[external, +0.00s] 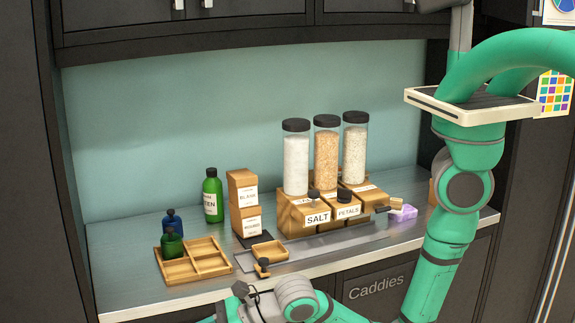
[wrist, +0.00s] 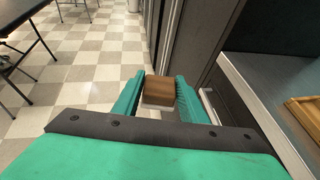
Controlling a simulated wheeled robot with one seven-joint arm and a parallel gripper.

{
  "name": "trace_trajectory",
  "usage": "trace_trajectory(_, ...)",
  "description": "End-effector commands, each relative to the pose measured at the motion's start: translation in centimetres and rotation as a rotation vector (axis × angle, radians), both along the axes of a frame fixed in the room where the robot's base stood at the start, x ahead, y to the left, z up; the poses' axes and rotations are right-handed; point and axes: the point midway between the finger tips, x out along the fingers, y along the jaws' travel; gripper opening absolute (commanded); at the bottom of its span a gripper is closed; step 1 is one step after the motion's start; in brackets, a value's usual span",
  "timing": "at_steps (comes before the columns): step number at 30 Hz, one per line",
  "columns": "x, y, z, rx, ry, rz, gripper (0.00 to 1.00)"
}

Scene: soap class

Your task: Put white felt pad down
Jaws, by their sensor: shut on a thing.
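In the wrist view my gripper (wrist: 160,86) is shut on a small block with a brown wooden top and a white layer below, which looks like the white felt pad (wrist: 157,106). The teal fingers press on its left and right sides. It is held over the checkered floor, beside the dark cabinet fronts and off the counter. In the external view the gripper and the pad do not show clearly; only my arm is seen at the bottom and right.
The counter (external: 130,260) holds a divided wooden tray (external: 205,250) with dark bottles, a green bottle (external: 212,195), wooden boxes (external: 243,200), and jars on the salt and petals dispensers (external: 317,215). A purple block (external: 404,212) lies right. A table (wrist: 22,20) stands left in the wrist view.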

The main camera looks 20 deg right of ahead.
Motion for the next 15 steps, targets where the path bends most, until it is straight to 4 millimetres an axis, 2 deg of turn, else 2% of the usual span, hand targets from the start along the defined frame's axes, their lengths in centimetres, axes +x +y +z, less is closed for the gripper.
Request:
trace_trajectory(3, -1.5, -0.3, 0.2, 0.001, -0.001, 0.038, 0.16)
trace_trajectory(8, -1.9, -0.4, 0.2, 0.001, -0.001, 0.048, 0.16)
trace_trajectory(11, -1.1, -0.4, 0.4, 0.001, -0.002, 0.028, 0.16)
trace_trajectory(15, 2.3, -1.0, 1.2, 0.001, -0.003, -0.063, 0.16)
